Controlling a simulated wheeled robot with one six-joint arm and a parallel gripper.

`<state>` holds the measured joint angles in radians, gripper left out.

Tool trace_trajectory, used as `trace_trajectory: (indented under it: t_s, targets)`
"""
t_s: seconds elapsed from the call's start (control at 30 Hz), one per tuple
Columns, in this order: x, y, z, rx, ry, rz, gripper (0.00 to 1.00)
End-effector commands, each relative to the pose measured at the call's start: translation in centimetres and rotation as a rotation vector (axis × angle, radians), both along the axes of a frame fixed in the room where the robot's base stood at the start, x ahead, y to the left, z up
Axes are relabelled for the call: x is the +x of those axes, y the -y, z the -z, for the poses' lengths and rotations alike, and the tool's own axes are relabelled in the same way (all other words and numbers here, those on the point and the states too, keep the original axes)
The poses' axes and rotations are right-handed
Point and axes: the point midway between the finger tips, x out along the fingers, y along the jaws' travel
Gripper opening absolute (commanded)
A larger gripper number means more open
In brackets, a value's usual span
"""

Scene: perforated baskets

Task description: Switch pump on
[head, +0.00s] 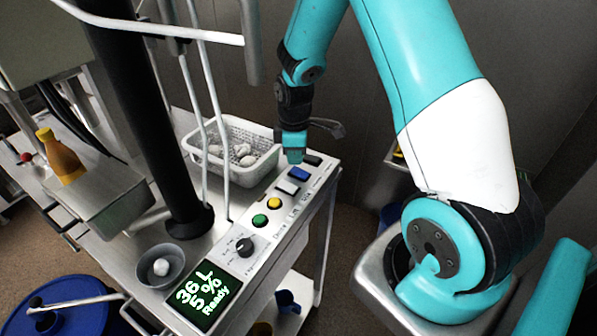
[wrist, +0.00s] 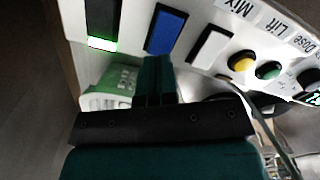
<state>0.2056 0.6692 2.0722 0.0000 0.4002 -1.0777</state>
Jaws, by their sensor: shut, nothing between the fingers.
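The control panel (head: 232,262) runs along the near edge of the metal cart. It carries a black switch (head: 313,160), a blue switch (head: 299,173), a white switch (head: 288,187), a yellow button (head: 273,203), a green button (head: 260,221) and a black knob (head: 244,246). In the wrist view the black switch (wrist: 104,22) has a lit green end, near the blue switch (wrist: 167,30) and white switch (wrist: 212,47). My gripper (head: 293,157) is shut and empty. In the wrist view its fingertips (wrist: 153,66) overlap the blue switch's lower end; contact is unclear. I cannot read a pump label.
A display (head: 208,296) reads 36 L, 5 % and Ready. A white perforated basket (head: 203,160) with pale round items stands behind the panel. A grey cup (head: 160,280), a black post (head: 150,120) and an orange bottle (head: 60,158) are to the left.

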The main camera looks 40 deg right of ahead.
Motion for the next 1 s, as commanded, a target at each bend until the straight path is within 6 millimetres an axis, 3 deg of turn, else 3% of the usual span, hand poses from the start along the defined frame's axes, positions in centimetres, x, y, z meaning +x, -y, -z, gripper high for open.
trace_trajectory:
  t_s: [1.0]
  targets:
    - [0.0, 0.0, 1.2, 0.000, 0.000, 0.000, 0.00]
